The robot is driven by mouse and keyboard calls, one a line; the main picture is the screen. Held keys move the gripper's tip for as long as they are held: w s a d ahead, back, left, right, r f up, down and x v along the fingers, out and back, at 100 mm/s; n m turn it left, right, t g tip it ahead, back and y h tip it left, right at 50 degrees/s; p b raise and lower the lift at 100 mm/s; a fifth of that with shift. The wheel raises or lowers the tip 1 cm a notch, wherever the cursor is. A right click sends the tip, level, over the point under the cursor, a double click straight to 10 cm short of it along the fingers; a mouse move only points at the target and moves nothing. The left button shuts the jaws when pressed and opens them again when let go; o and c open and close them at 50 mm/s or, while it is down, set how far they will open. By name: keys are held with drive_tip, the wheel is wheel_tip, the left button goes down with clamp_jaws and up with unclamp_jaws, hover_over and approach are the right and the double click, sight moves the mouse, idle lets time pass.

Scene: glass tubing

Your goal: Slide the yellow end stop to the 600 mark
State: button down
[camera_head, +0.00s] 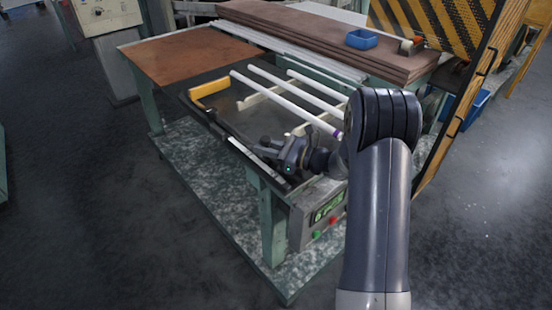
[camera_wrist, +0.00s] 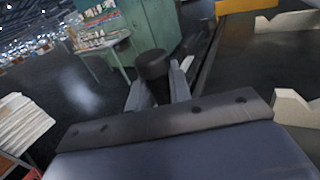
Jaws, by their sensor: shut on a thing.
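The yellow end stop (camera_head: 210,88) is a short bar at the far left end of the dark worktop. Part of a yellow block (camera_wrist: 248,5) shows at the top edge of the wrist view. My gripper (camera_head: 280,150) is at the front edge of the worktop, apart from the yellow bar. Its fingers are shut on a black knob (camera_wrist: 153,64), which stands up between them in the wrist view. A pale scale strip (camera_head: 250,151) runs along the front edge; its marks are too small to read. I cannot tell how the knob joins the stop.
Several white tubes (camera_head: 287,104) lie across pale notched supports (camera_head: 262,97) on the worktop. Below my gripper is a control box (camera_head: 322,215) with a display and buttons. A striped panel (camera_head: 430,30) stands at the right.

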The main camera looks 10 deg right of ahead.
sight(250, 145)
drive_tip(key=w+a, duration=0.1)
drive_tip(key=w, duration=0.1)
drive_tip(key=w+a+b, duration=0.1)
drive_tip(key=w, duration=0.1)
drive_tip(key=w+a, duration=0.2)
drive_tip(key=shift+w+r, duration=0.15)
drive_tip(key=c, duration=1.4)
unclamp_jaws()
drive_tip(key=shift+w+a, duration=0.1)
drive_tip(key=shift+a, duration=0.05)
drive_tip(key=shift+o, duration=0.3)
drive_tip(key=b+v, duration=0.2)
drive_tip(key=v, duration=0.8)
drive_tip(key=shift+s+d, duration=0.25)
drive_tip(key=shift+d, duration=0.1)
